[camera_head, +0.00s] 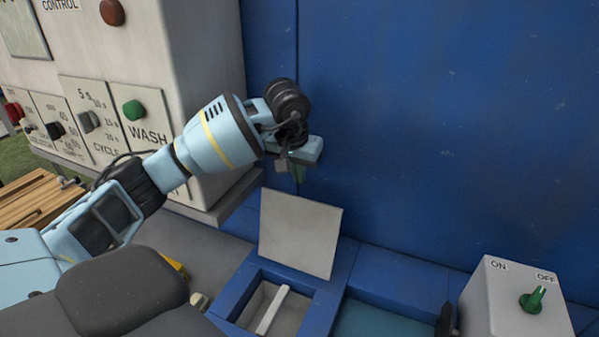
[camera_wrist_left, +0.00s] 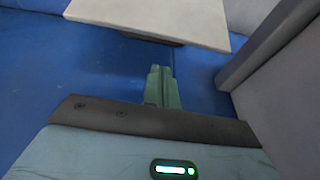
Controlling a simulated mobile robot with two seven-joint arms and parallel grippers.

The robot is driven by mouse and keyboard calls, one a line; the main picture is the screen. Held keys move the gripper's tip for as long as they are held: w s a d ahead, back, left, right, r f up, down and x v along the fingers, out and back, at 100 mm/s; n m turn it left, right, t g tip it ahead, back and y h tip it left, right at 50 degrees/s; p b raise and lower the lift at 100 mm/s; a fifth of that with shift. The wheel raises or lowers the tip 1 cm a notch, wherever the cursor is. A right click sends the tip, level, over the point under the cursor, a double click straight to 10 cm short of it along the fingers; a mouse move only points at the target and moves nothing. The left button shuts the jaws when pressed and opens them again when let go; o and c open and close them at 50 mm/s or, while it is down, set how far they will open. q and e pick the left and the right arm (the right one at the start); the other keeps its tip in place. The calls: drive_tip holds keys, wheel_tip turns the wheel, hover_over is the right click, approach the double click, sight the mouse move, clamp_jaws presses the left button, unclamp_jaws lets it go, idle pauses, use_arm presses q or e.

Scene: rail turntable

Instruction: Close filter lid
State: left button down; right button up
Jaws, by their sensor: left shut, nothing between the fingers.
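The filter lid (camera_head: 300,232) is a flat, pale grey square panel. It stands raised and leaning back behind the filter opening in the head view. The blue filter box (camera_head: 322,313) is open below it, with a white bar (camera_head: 272,309) inside. My left gripper (camera_head: 298,175) is shut and empty, above and behind the lid's top edge, near the blue wall. In the left wrist view the green fingers of the left gripper (camera_wrist_left: 161,88) are closed together, apart from the lid (camera_wrist_left: 155,15) at the top. My right gripper is not in view.
A grey control console (camera_head: 205,100) with knobs stands close at left of the left gripper. The blue wall (camera_head: 430,130) rises behind. A grey switch box (camera_head: 505,300) with a green ON/OFF knob is at lower right. The space right of the lid is free.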

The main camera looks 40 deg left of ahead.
use_arm(q)
drive_tip(key=x, duration=0.7)
drive_tip(key=shift+f, duration=0.3)
drive_tip(key=shift+w, duration=0.1)
drive_tip(key=shift+s+d+r+t, duration=0.2)
drive_tip(key=shift+s+r+t, duration=0.1)
drive_tip(key=shift+s, duration=0.2)
drive_tip(key=shift+s+a, duration=0.1)
